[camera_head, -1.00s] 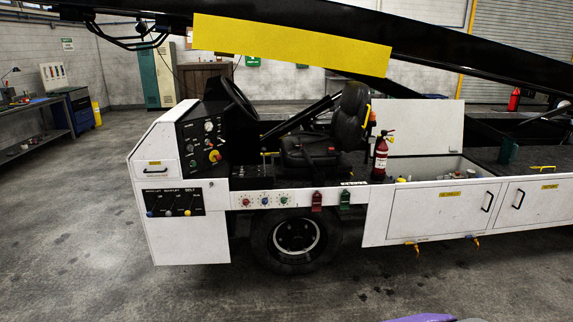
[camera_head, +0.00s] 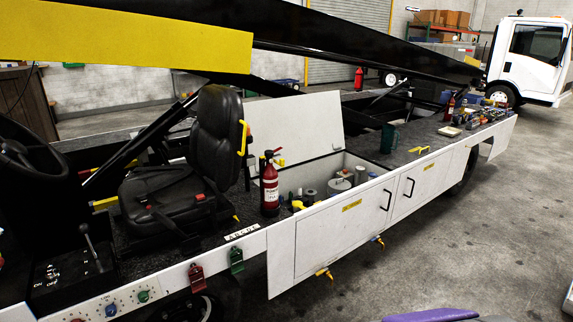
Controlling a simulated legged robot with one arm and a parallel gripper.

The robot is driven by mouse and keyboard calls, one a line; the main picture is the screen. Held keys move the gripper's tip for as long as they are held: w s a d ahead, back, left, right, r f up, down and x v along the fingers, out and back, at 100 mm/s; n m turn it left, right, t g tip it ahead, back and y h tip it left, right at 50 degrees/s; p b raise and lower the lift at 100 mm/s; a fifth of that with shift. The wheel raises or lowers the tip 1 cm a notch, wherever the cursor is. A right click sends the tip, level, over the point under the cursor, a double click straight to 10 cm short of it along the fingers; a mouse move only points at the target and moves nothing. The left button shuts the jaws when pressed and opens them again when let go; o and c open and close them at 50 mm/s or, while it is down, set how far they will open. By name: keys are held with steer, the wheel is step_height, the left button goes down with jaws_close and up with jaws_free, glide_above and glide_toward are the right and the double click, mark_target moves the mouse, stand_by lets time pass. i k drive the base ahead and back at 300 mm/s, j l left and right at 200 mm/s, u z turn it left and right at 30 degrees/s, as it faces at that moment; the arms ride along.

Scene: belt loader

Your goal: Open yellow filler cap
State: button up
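The belt loader's side compartment (camera_head: 372,166) is open at the top, with its white lid (camera_head: 293,127) standing up behind it. Inside are several grey and white cylindrical parts (camera_head: 340,182). A small yellow part (camera_head: 298,205) shows at the compartment's left end, just right of the red fire extinguisher (camera_head: 270,185). It may be the yellow filler cap, but it is too small to tell its shape or whether it is closed. The compartment's floor is hidden by its front wall.
The driver's seat (camera_head: 215,140) stands left of the extinguisher. A dark green mug (camera_head: 389,138), a yellow handle (camera_head: 419,150) and several tools (camera_head: 485,112) are on the deck to the right. Yellow-handled valves (camera_head: 325,273) hang below the side panel.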

mark_target(295, 203)
steer(key=i+l+u, duration=0.35)
steer(key=i+l, duration=0.25)
steer(key=i, duration=0.15)
steer(key=i+l+u, duration=0.35)
steer(key=i+l, duration=0.35)
steer(key=i+l+u, duration=0.2)
steer(key=l+u, duration=0.3)
steer(key=l, duration=0.35)
steer(key=l+u, duration=0.45)
steer(key=l, duration=0.4)
steer(key=k+l+u, duration=0.1)
steer(key=l+u, duration=0.4)
steer(key=l, duration=0.35)
